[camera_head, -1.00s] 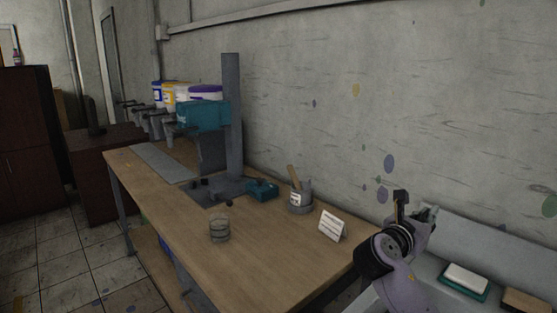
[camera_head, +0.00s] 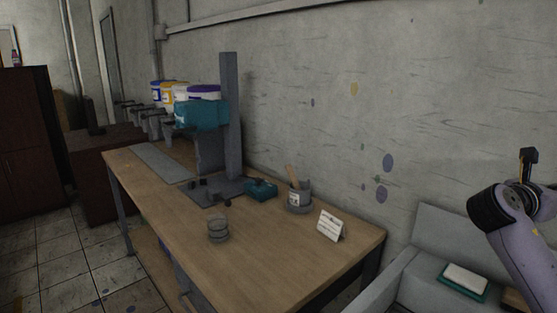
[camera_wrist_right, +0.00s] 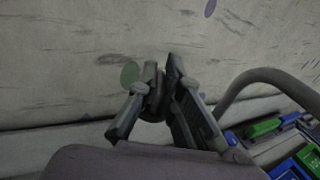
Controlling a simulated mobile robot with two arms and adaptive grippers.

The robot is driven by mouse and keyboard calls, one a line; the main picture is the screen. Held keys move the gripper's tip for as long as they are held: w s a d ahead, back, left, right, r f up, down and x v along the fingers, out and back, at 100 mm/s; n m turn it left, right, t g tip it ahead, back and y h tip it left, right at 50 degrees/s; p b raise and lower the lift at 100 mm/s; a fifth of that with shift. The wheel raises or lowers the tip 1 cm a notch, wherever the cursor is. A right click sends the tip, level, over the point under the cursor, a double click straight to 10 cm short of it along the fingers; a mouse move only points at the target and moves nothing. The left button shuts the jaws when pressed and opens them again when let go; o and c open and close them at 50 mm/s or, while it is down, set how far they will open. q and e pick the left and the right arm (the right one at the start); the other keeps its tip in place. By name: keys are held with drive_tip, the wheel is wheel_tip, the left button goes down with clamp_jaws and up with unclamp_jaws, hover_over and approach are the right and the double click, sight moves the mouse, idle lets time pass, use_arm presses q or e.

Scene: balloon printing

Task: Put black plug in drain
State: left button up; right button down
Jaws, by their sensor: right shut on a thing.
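My right gripper (camera_wrist_right: 162,82) shows in the right wrist view, its fingers closed together in front of the wall. It is shut on a small dark thing (camera_wrist_right: 154,106), which fits the black plug but is mostly hidden between the fingers. In the head view my right arm is at the right edge, above the sink side, and its fingertips are not clearly seen. A grey sink basin (camera_head: 437,235) stands at the lower right; its drain is not visible. My left gripper is not in view.
A wooden table (camera_head: 270,240) left of the sink carries a glass jar (camera_head: 218,229), a white card (camera_head: 331,226), a tool cup (camera_head: 299,197) and a printing press (camera_head: 230,120). A green dish with a white block (camera_head: 466,277) sits by the sink. A curved grey pipe (camera_wrist_right: 250,82) shows in the wrist view.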

drive_tip(key=s+a+f+n+t+y, duration=0.2)
drive_tip(key=a+f+n+t+y, duration=0.3)
drive_tip(key=a+f, duration=0.4)
drive_tip(key=s+a+f+n+t+y, duration=0.2)
drive_tip(key=a+f+n+t+y, duration=0.3)
drive_tip(key=a+f, duration=0.45)
drive_tip(key=s+a+f+n+y, duration=0.2)
drive_tip(key=s+a+f+y, duration=0.1)
drive_tip(key=s+a+y, duration=0.1)
drive_tip(key=s+a+f+n+y, duration=0.3)
drive_tip(key=s+a+y, duration=0.1)
drive_tip(key=s+a, duration=0.3)
drive_tip(key=s+a+f+n+y, duration=0.3)
drive_tip(key=s+a+f+y, duration=0.1)
drive_tip(key=s+a, duration=0.2)
drive_tip(key=shift+a+t+y, duration=0.3)
drive_tip(key=shift+a, duration=0.45)
drive_tip(key=m+h, duration=0.1)
drive_tip(key=h, duration=0.1)
drive_tip(key=w+r+m+h, duration=0.1)
drive_tip(key=h, duration=0.1)
drive_tip(key=m+t+h, duration=0.1)
drive_tip(key=h, duration=0.1)
drive_tip(key=shift+w+a+r+m, duration=0.15)
drive_tip(key=shift+r+m, duration=0.15)
drive_tip(key=shift+m, duration=0.1)
drive_tip(key=shift+f, duration=0.1)
